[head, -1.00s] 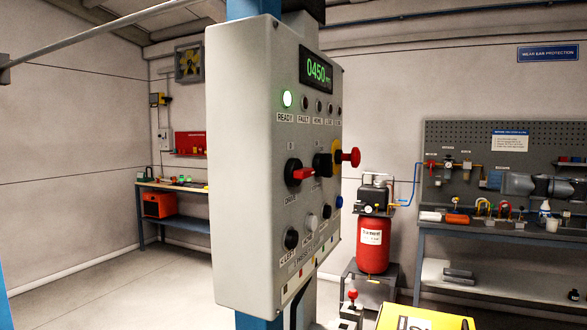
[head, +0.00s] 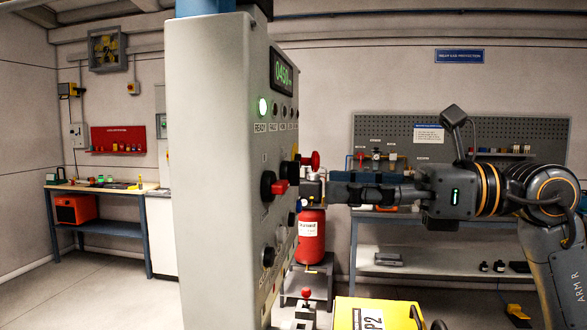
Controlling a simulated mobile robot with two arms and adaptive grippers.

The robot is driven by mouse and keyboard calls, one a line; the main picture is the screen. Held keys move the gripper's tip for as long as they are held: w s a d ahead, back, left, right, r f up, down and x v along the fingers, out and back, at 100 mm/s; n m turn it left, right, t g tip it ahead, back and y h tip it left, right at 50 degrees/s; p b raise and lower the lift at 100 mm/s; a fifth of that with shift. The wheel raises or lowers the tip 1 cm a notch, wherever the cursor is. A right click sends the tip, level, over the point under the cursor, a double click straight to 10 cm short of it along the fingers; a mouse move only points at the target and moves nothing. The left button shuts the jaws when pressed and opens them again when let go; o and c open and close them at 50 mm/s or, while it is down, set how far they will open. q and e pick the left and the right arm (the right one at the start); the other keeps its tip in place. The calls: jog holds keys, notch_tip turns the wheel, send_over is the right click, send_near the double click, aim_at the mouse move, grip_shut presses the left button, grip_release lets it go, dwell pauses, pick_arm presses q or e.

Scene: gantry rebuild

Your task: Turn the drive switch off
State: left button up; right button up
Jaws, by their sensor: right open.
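The grey control panel (head: 212,130) stands at centre, seen at a steep angle. Its drive switch (head: 267,187) is a black rotary knob with a red handle, which lies roughly level and points right. The label under it is too foreshortened to read. The green READY lamp (head: 262,107) is lit and the display (head: 281,70) shows 0450. My right gripper (head: 335,188) is open, to the right of the switch at about its height. Its fingers point left at the panel, with a visible gap between them and the handle. My left gripper is not in view.
More black knobs (head: 268,256) sit below. A red tank (head: 311,238) and a yellow box (head: 376,312) stand behind and below the arm.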

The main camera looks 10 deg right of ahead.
aim_at(286, 184)
jog(key=p+x, duration=0.1)
jog(key=x, duration=0.4)
jog(key=shift+a+r+p, duration=0.15)
jog(key=shift+p, duration=0.15)
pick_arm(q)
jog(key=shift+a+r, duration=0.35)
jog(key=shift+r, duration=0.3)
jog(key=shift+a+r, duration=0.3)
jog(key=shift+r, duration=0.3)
pick_arm(e)
jog(key=shift+x, duration=0.75)
jog(key=c, duration=1.2)
jog(key=shift+o, duration=0.2)
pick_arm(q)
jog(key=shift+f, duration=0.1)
